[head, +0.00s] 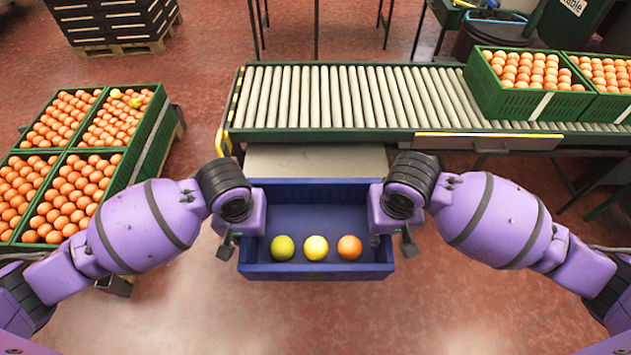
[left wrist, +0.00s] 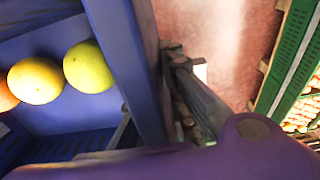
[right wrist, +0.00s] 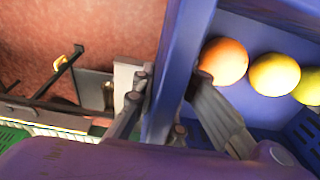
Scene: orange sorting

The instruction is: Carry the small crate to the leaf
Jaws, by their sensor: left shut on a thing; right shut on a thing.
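The small crate (head: 315,270) is blue and open-topped. A green fruit (head: 283,248), a yellow fruit (head: 315,248) and an orange (head: 349,248) lie in a row near its front wall. My left gripper (head: 238,243) is shut on the crate's left wall, which also shows in the left wrist view (left wrist: 125,55). My right gripper (head: 392,245) is shut on the right wall, with one finger on each side of it in the right wrist view (right wrist: 170,112). The leaf (head: 318,161) looks like a pale grey flat panel at the conveyor's front edge, just beyond the crate, which hides its near part.
A roller conveyor (head: 335,97) runs across behind the leaf. Green crates of oranges (head: 518,100) stand on its right end. More green crates of oranges (head: 140,140) stand on a pallet at left. A dark crate stack (head: 110,22) is at back left. The red floor in front is clear.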

